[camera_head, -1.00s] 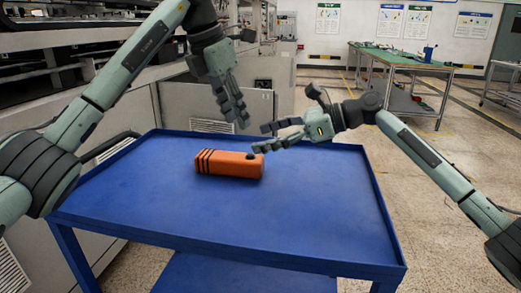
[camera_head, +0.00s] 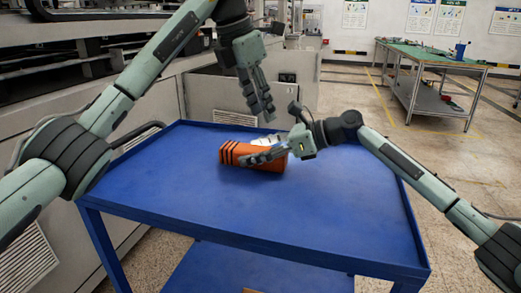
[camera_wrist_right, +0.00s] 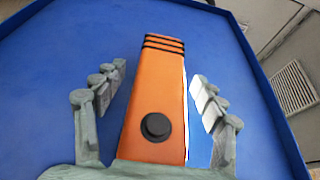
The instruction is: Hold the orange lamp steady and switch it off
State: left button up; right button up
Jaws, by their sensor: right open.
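The orange lamp (camera_head: 232,153) is a box-shaped body lying on the blue cart top (camera_head: 190,190). It has black stripes at one end and a round black knob (camera_wrist_right: 155,127) near the other. My right gripper (camera_head: 250,150) is open, with its fingers on both long sides of the lamp. In the right wrist view the lamp (camera_wrist_right: 152,80) lies between the spread fingers, with gaps at both sides. A bright white glow lights the right-hand fingers and the cart beside the lamp. My left gripper (camera_head: 262,115) points down above and behind the lamp; its opening is unclear.
The blue cart top has a raised rim and is otherwise clear. Grey machine cabinets (camera_head: 215,100) stand behind and left of it. A green-topped workbench (camera_head: 430,58) is at the back right. A small orange piece shows at the bottom edge.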

jog(key=shift+c, duration=0.5)
jog(key=c, duration=1.2)
pick_arm(q)
grip_shut()
pick_arm(e)
jog(key=shift+c, duration=0.5)
